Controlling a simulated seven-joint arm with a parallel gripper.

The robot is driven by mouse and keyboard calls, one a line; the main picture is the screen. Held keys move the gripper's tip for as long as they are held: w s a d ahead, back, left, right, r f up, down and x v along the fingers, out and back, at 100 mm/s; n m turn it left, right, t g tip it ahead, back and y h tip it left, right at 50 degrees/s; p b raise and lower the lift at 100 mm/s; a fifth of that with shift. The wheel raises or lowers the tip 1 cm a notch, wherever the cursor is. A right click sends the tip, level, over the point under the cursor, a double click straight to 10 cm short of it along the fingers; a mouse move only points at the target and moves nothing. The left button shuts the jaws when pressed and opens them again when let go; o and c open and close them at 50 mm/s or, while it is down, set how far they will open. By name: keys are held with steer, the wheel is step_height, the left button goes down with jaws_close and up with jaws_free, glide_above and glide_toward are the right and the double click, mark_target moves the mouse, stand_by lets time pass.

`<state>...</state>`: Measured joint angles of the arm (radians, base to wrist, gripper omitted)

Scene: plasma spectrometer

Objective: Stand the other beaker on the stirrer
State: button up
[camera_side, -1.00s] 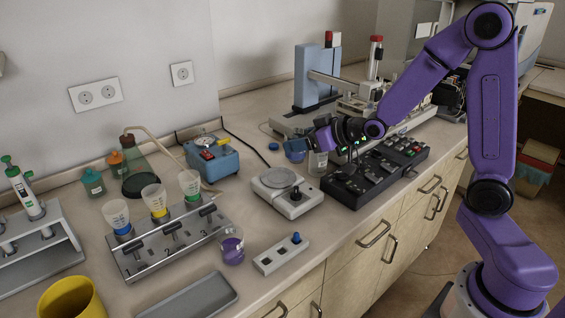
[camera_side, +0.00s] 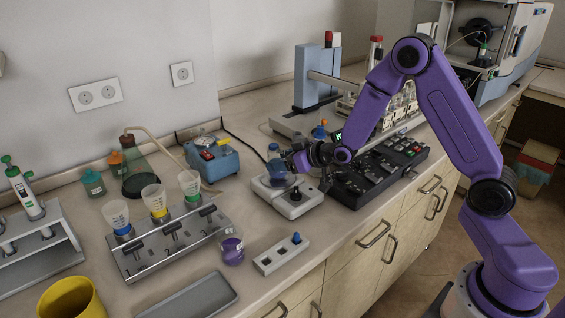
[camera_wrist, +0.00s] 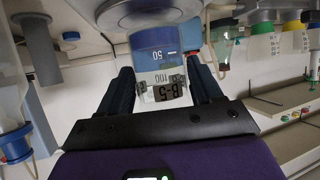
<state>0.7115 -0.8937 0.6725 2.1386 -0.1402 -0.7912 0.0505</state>
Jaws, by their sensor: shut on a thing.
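My gripper (camera_side: 293,166) is shut on a clear beaker with blue liquid (camera_side: 279,178), which it holds upright over the round plate of the stirrer (camera_side: 294,203). In the wrist view the beaker (camera_wrist: 158,60) sits between the two fingers, marked "50", "100" and "B-5". The view is upside down, so the blue base points up, beside the pale stirrer plate (camera_wrist: 135,10). I cannot tell whether the base touches the plate. Another beaker with purple liquid (camera_side: 232,248) stands on the bench, left of and nearer than the stirrer.
A black control box (camera_side: 375,175) is close on the right. A small grey block with a blue knob (camera_side: 282,255) lies in front. A metal rack with several funnel cups (camera_side: 165,235) is on the left. A blue device (camera_side: 212,160) stands behind.

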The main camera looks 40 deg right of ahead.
steer(key=shift+f, duration=0.3)
steer(key=shift+f, duration=0.15)
steer(key=o, duration=1.2)
steer(key=shift+c, duration=0.2)
steer(key=shift+r, duration=0.2)
steer(key=v, duration=1.2)
